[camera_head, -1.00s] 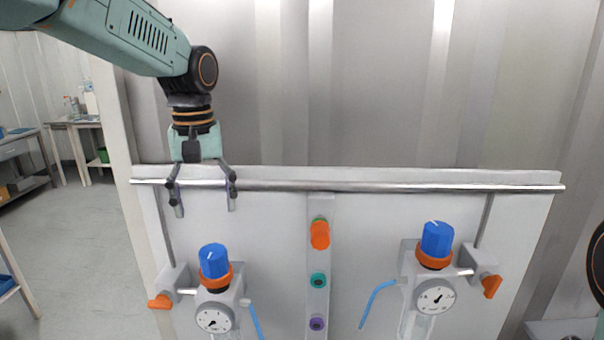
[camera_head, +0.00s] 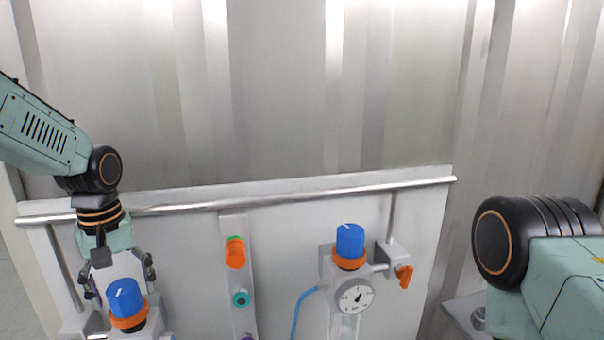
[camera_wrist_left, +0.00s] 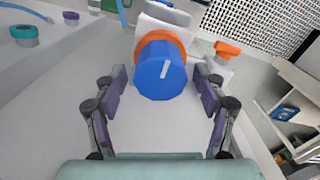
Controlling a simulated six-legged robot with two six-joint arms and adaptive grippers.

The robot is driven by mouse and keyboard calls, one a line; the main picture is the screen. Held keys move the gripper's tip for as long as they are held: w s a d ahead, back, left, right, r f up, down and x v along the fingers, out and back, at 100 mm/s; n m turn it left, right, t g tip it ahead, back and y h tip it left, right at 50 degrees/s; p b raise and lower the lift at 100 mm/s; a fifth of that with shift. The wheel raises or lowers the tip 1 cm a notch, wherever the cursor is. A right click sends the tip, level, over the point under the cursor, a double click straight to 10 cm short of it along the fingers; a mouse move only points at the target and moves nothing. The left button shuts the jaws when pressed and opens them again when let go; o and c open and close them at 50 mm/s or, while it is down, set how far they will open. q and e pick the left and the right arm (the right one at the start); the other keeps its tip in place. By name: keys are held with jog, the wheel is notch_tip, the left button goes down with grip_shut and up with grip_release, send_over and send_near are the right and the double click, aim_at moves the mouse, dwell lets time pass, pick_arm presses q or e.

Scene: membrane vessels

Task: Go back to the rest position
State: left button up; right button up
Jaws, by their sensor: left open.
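My left gripper (camera_head: 119,279) is open and empty at the left blue knob (camera_head: 124,298). The knob has an orange collar (camera_head: 129,322) below it. In the left wrist view my open left gripper (camera_wrist_left: 160,76) has one finger on each side of the blue knob (camera_wrist_left: 160,72), with gaps between. I cannot tell how far the fingertips reach along it. My right arm (camera_head: 545,270) comes in at the right edge; its gripper is out of view.
A metal rail (camera_head: 300,198) runs along the panel's top. The right regulator has a blue knob (camera_head: 349,241), a gauge (camera_head: 356,296) and an orange lever (camera_head: 404,276). An orange button (camera_head: 235,254) and a teal button (camera_head: 240,298) sit between the regulators.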

pick_arm(q)
notch_tip(320, 180, up, 12)
notch_tip(320, 180, down, 12)
jog(key=shift+r, duration=0.25)
jog(key=shift+f, duration=0.3)
jog(key=m, duration=0.5)
jog(key=shift+d+m, duration=0.1)
jog(key=shift+m, duration=0.2)
jog(key=m, duration=0.5)
jog(key=shift+d, duration=0.1)
jog(key=m, duration=0.5)
jog(key=shift+d+m, duration=0.1)
jog(key=shift+m, duration=0.3)
jog(key=m, duration=0.5)
jog(key=shift+s, duration=0.15)
jog(key=shift+r, duration=0.1)
